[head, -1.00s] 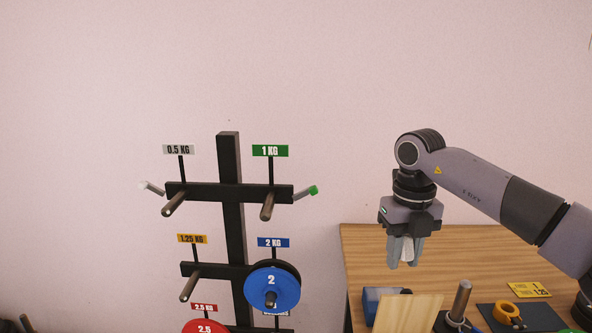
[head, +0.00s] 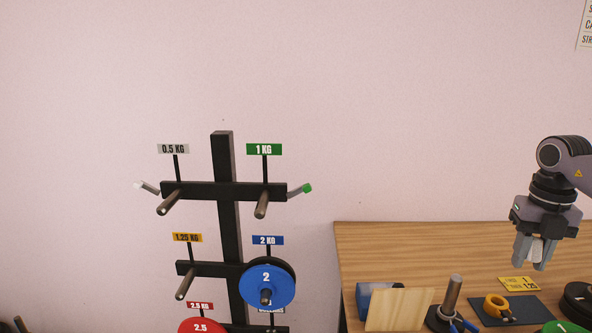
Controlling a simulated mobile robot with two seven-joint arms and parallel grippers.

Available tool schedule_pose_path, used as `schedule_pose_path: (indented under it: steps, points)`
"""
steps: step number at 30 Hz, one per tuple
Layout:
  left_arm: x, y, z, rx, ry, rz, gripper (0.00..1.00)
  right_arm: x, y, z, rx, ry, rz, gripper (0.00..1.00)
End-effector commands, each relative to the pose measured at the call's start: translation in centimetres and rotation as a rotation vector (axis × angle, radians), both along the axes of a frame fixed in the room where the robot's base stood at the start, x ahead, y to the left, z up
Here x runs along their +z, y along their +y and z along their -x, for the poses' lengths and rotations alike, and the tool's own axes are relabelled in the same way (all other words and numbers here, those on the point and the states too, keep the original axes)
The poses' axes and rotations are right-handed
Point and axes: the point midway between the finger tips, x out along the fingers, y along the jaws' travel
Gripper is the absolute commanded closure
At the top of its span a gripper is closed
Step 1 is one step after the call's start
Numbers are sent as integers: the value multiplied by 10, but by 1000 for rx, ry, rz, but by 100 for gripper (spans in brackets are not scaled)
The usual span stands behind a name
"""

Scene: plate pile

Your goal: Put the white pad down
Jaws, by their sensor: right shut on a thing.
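My right gripper (head: 535,254) is at the right of the head view, pointing down above the wooden table (head: 400,248). It is shut on the white pad (head: 536,250), a small pale piece that shows between its fingers. Most of the pad is hidden by the fingers. The gripper appears to be above the table top, near a yellow label card (head: 519,283). My left gripper is not in view.
A black plate rack (head: 226,215) with labelled pegs stands at the left, holding a blue plate (head: 267,286) and a red plate (head: 203,326). On the table are a wooden board (head: 398,310), an upright metal post (head: 453,293), orange tape (head: 497,306) on a dark mat (head: 530,310) and a black plate (head: 578,302).

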Motion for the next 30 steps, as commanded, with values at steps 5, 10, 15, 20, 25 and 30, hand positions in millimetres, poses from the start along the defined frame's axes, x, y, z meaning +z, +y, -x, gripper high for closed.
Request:
schedule_pose_path:
  steps: [5,10,15,20,25,30]
  points:
    - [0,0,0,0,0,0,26,1,-35,14,-71,0,0,100]
    - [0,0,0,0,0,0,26,1,-59,26,-121,0,0,100]
    - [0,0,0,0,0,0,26,-3,-48,24,5,0,0,100]
    - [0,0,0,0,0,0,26,-7,-39,24,149,-1,1,100]
    - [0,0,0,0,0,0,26,-14,-24,25,381,1,0,100]
    - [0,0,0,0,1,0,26,-25,-3,28,707,0,-1,100]
